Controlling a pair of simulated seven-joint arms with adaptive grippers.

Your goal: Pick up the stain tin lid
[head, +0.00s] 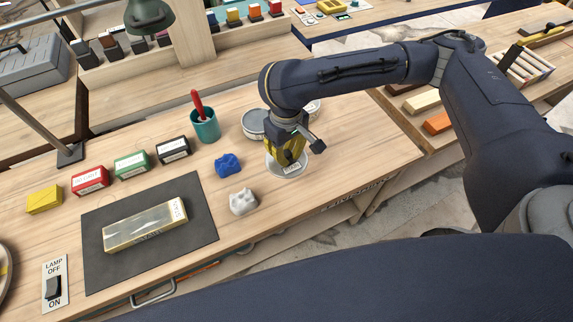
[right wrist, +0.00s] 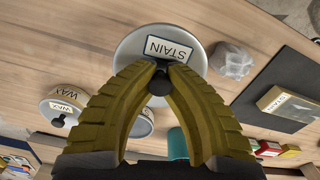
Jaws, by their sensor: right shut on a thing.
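The stain tin lid (head: 272,168) is a round grey disc with a white label, near the table's front edge at the middle of the head view. In the right wrist view the lid (right wrist: 132,52) shows its "STAIN" label and a dark knob (right wrist: 159,82). My right gripper (head: 290,158), with yellow ribbed fingers, comes down over the lid. In the right wrist view its fingertips (right wrist: 158,74) are closed on the knob. I cannot tell whether the lid touches what is under it. My left gripper is not in view.
Round wax tins (right wrist: 62,107) stand just behind the lid. A white lump (head: 243,201) and a blue lump (head: 228,164) lie to its left. A teal cup (head: 206,128) holds a red-handled tool. Table right of the lid is clear.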

